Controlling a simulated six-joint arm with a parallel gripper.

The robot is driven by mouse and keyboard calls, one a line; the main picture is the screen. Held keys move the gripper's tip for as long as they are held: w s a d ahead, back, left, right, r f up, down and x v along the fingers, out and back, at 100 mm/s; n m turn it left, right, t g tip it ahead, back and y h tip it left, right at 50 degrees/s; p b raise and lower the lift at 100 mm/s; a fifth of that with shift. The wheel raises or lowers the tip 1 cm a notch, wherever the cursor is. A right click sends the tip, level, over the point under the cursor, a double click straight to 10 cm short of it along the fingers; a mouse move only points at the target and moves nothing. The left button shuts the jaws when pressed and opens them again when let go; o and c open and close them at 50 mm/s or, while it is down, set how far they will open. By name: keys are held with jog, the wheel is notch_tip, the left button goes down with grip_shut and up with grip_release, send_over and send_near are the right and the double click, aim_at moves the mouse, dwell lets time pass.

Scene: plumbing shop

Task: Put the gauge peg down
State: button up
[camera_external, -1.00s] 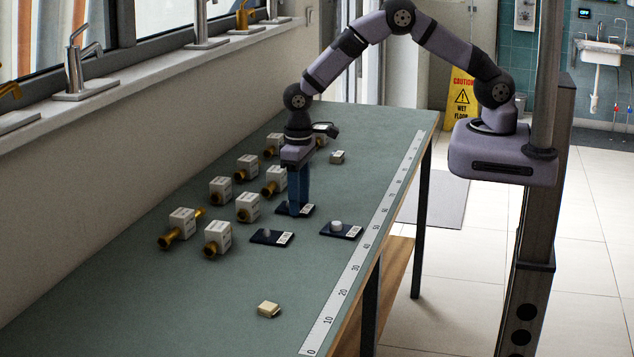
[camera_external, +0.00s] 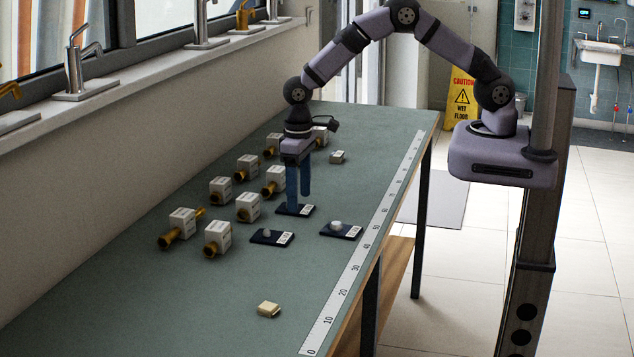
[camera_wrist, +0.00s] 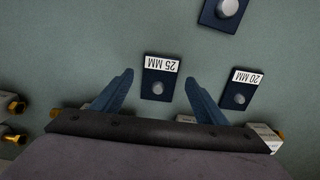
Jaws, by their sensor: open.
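My gripper (camera_external: 299,201) is open, with its two blue fingers apart above a dark pad (camera_external: 308,210) on the green bench. In the wrist view, the gripper (camera_wrist: 158,76) has its fingers on either side of a dark pad labelled 25 MM (camera_wrist: 161,64). A short grey peg (camera_wrist: 158,88) stands on that pad, between the fingers and apart from them. In the external view the fingers hide this peg. A pad labelled 20 MM (camera_wrist: 246,76) lies to the right in the wrist view with its own grey peg (camera_wrist: 240,98).
A third pad carries a wider pale peg (camera_wrist: 228,8). In the external view, pads with pegs (camera_external: 267,233) (camera_external: 337,224) lie nearer the camera. Several white boxes with brass fittings (camera_external: 248,207) stand at left. A cream block (camera_external: 268,309) lies in front; the front-left bench is clear.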

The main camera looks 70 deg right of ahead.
aim_at(300, 208)
notch_tip(300, 208, up, 10)
jog(key=b, duration=0.3)
jog(key=shift+r, duration=0.25)
jog(key=s+d+f, duration=0.2)
jog(key=s+d, duration=0.6)
jog(key=s, duration=0.3)
jog(key=s+d+f, duration=0.2)
jog(key=s+d, duration=0.7)
jog(key=s, duration=0.3)
jog(key=shift+o, duration=0.4)
dwell(0.7)
